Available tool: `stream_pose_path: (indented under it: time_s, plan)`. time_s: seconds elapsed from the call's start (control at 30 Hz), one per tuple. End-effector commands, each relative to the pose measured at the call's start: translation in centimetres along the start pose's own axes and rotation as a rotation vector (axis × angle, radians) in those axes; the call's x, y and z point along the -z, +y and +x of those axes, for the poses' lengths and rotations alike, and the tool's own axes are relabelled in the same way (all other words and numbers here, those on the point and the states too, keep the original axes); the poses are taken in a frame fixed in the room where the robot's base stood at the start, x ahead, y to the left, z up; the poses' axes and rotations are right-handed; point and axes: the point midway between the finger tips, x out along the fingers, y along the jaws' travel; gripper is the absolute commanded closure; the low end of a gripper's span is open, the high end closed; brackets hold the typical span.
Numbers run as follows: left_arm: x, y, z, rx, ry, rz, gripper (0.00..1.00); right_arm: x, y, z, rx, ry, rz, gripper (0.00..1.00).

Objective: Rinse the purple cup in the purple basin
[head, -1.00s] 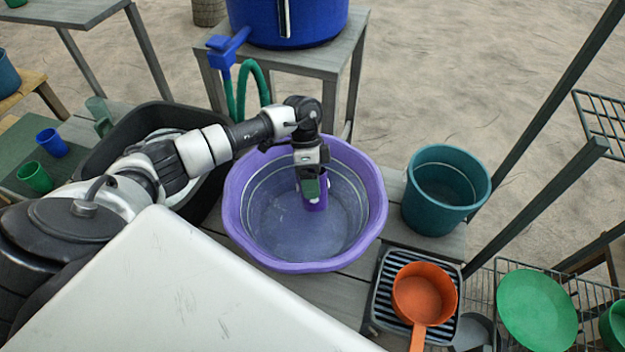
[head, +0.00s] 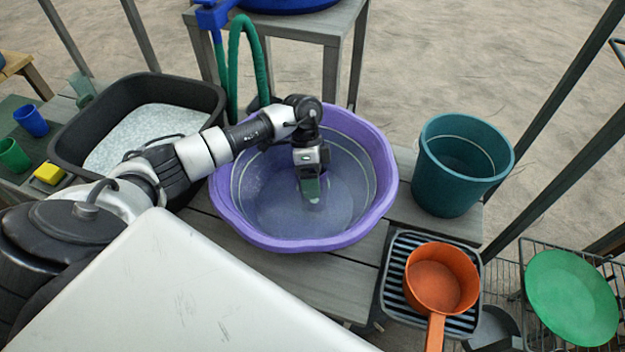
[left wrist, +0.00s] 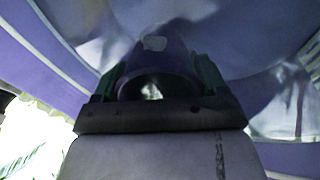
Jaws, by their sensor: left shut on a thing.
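The purple basin (head: 226,205) stands on a slatted wooden table and holds clear water. My left arm reaches over it, and my left gripper (head: 311,186) points down inside it. The gripper is shut on the purple cup (left wrist: 158,68), which shows between the green-tipped fingers in the left wrist view. In the head view the cup is low in the basin, mostly hidden by the gripper and blurred, apparently under the water. My right gripper is not in view.
A black tub (head: 207,98) with pale, foamy-looking content stands left of the basin. A teal bucket (head: 448,190) stands to its right. An orange pan (head: 440,280) lies on a striped rack at front right. A green hose (head: 236,60) hangs behind.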

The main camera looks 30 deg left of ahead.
Motion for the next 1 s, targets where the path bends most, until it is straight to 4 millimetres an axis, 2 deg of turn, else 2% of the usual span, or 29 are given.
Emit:
stream_pose_path:
  time_s: [1.0]
  plan:
    - [-0.2,-0.6,1.1,0.000,0.000,0.001,0.51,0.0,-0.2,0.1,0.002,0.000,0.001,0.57]
